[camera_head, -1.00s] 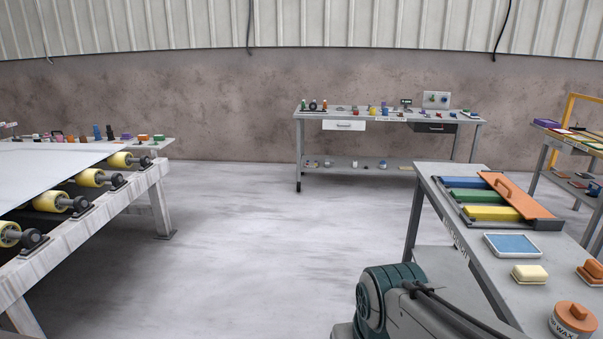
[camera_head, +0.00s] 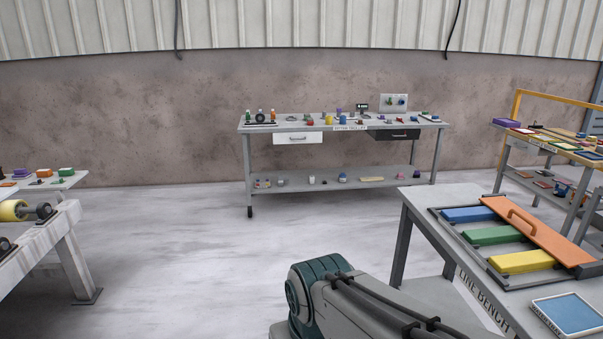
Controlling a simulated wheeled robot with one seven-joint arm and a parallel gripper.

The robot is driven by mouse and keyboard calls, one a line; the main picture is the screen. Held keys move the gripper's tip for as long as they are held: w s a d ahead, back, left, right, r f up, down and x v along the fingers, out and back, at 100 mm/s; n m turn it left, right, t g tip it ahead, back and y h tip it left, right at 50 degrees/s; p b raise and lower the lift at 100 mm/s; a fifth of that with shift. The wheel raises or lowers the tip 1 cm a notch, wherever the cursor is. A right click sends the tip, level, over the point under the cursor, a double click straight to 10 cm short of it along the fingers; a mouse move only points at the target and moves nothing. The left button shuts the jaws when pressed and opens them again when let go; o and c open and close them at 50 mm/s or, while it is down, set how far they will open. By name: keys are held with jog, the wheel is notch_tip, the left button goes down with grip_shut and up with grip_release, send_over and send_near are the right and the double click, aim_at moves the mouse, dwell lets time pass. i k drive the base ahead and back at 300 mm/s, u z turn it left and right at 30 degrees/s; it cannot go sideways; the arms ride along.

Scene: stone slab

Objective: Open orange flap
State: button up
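The orange flap (camera_head: 537,231) is a long flat panel with an arched handle (camera_head: 522,219). It lies on a grey tray-like frame (camera_head: 468,250) on the bench at the right, along the right side of a blue block (camera_head: 470,214), a green block (camera_head: 492,235) and a yellow block (camera_head: 521,261). It looks down, lying flat. Part of my arm shows at the bottom centre, but my gripper is out of the frame.
The bench (camera_head: 424,204) also holds a blue-topped pad (camera_head: 569,313). A workbench with drawers (camera_head: 298,138) stands at the back wall. A roller table (camera_head: 52,245) is at the left, another table (camera_head: 569,150) at the far right. Open floor lies in the middle.

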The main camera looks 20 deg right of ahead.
aim_at(567, 253)
jog(key=z, duration=0.35)
jog(key=i, duration=1.45)
jog(key=z, duration=1.6)
jog(key=i, duration=0.8)
jog(key=z, duration=0.8)
